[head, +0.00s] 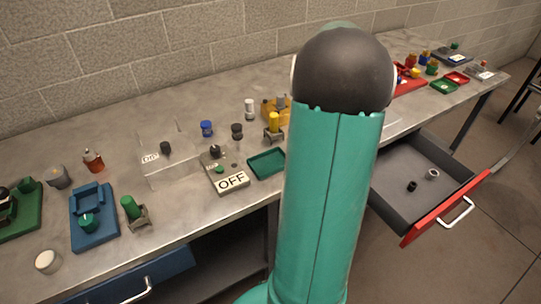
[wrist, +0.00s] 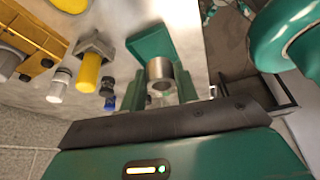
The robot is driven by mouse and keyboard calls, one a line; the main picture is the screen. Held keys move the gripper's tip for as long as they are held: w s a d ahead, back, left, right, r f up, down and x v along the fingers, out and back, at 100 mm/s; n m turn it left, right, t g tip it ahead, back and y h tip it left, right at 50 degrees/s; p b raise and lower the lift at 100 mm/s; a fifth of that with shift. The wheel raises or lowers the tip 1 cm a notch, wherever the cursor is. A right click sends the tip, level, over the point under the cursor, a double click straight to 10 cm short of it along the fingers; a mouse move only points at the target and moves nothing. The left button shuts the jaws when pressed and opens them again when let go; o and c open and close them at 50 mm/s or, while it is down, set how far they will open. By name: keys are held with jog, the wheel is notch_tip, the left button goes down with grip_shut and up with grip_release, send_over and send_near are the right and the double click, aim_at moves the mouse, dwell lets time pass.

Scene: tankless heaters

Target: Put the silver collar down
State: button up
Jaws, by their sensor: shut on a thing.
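In the wrist view the silver collar (wrist: 160,70) sits between the two teal fingers of my gripper (wrist: 161,84), which is shut on it. The collar's open bore faces the camera. A teal-green tray (wrist: 150,40) lies on the bench just beyond the collar in that view. I cannot tell how high the collar is above the bench. In the head view my arm hides the gripper and the held collar. The green tray (head: 266,164) shows there, seemingly empty, just left of my arm.
An "OFF" box (head: 224,170) stands left of the tray. Yellow-handled valve parts (head: 274,124), a blue knob (head: 207,128) and a black knob (head: 237,131) stand behind. An open red-fronted drawer (head: 440,208) at right holds a black ring (head: 411,186) and a pale ring (head: 433,174).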

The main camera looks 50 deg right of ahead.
send_near(268, 165)
jog(key=shift+a+f, duration=0.3)
jog(key=shift+f, duration=0.05)
jog(key=shift+d+x, duration=0.2)
jog(key=shift+x, duration=2.35)
jog(key=shift+f, duration=0.2)
jog(key=o, duration=0.8)
jog(key=shift+w+r, duration=0.1)
jog(key=v, duration=1.2)
jog(key=shift+d, duration=0.1)
